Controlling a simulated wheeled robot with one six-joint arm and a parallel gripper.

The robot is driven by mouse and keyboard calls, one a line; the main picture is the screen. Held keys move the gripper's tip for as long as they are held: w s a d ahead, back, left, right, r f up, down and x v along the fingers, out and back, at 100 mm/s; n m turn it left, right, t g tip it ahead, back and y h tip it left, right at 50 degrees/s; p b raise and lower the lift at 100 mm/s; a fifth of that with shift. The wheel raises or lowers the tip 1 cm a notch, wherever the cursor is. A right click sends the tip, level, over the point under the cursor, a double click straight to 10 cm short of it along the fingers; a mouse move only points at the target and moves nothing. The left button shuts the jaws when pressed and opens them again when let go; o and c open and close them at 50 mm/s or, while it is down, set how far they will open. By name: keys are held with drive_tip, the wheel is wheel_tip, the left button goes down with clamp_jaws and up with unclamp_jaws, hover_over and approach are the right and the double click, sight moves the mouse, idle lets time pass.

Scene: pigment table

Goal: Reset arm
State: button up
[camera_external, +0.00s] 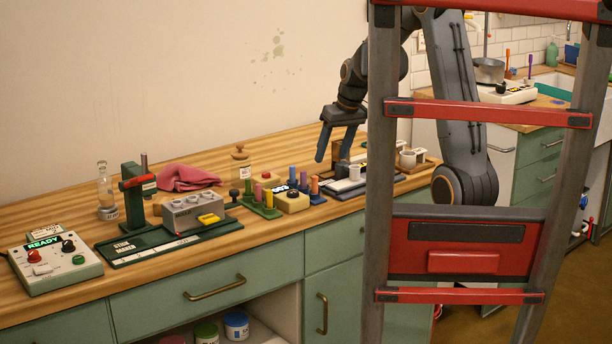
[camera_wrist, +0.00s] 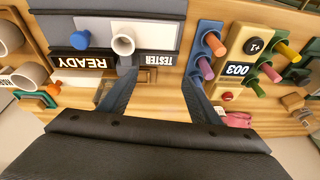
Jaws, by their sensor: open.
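My gripper (camera_external: 334,152) hangs above the right part of the wooden worktop in the external view, fingers pointing down. In the wrist view my gripper (camera_wrist: 157,88) has its two fingers spread wide, with only bare wood between them and nothing held. Ahead of the left finger is the grey tester (camera_wrist: 155,30) with upside-down "READY" and "TESTER" labels. A white hollow cylinder (camera_wrist: 123,44) stands on it near that fingertip; contact cannot be told. A blue-tipped peg (camera_wrist: 80,39) is beside it.
A yellow counter box (camera_wrist: 243,55) reading "003" stands between blue and green peg racks. A pink cloth (camera_external: 188,178), a green press (camera_external: 133,190) and a control box (camera_external: 56,262) reading "READY" are further left. A red-and-grey ladder (camera_external: 463,212) stands in front, hiding part of my arm.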

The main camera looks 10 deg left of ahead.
drive_tip(key=s+d+f+m+h+p, duration=0.1)
drive_tip(key=d+m, duration=0.1)
drive_tip(key=d, duration=0.6)
drive_tip(key=s+d+f+m+h, duration=0.1)
drive_tip(key=d+f+m, duration=0.1)
drive_tip(key=d, duration=0.7)
drive_tip(key=s+d+f+m, duration=0.1)
drive_tip(key=s+d+m, duration=0.1)
drive_tip(key=s+d, duration=0.3)
drive_tip(key=s+d+f+m+g+h+p, duration=0.1)
drive_tip(key=s+d, duration=0.4)
drive_tip(key=d, duration=0.5)
drive_tip(key=shift+d+f+m+g, duration=0.3)
drive_tip(key=shift+d+m, duration=0.1)
drive_tip(key=shift+m, duration=0.2)
drive_tip(key=shift+s, duration=0.1)
